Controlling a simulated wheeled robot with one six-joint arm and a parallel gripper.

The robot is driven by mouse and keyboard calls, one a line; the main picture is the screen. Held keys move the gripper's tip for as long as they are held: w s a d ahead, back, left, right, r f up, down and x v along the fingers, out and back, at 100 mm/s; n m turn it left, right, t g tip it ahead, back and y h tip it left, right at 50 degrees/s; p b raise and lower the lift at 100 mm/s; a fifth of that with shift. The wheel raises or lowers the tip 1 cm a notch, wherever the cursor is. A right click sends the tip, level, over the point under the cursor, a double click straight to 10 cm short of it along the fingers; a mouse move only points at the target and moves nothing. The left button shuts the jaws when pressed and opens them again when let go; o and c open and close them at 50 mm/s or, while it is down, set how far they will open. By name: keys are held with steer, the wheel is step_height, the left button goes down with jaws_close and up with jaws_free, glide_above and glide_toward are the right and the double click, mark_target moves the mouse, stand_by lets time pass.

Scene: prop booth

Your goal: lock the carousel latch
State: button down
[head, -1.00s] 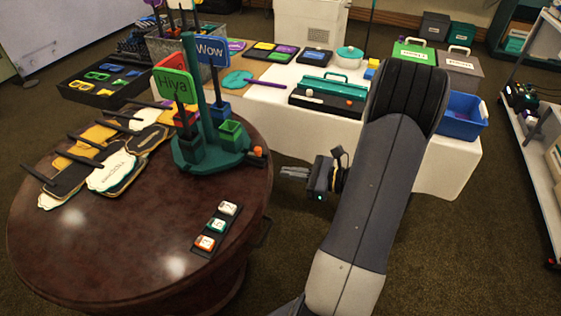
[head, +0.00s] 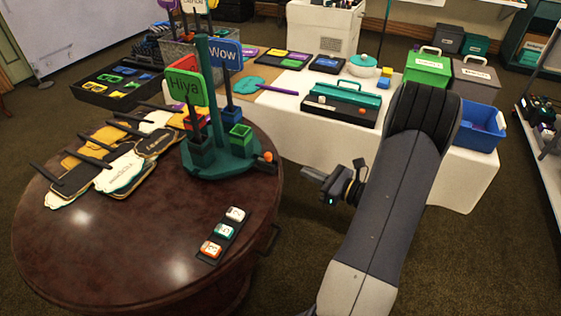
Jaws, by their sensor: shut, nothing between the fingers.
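The carousel (head: 219,161) is a dark green stand with a round base and a tall post. It stands on the round brown table (head: 150,243) and holds upright signs, among them a green "Hiya" sign (head: 184,90) and a blue "Wow" sign (head: 219,54). A small orange piece (head: 267,157) sits at the right edge of its base; it may be the latch, but it is too small to read its state. My gripper (head: 304,174) is shut and empty, to the right of the carousel and apart from it, pointing left.
Carpet is free between the tables.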

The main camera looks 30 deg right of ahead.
mark_target(271, 158)
steer(key=x, duration=1)
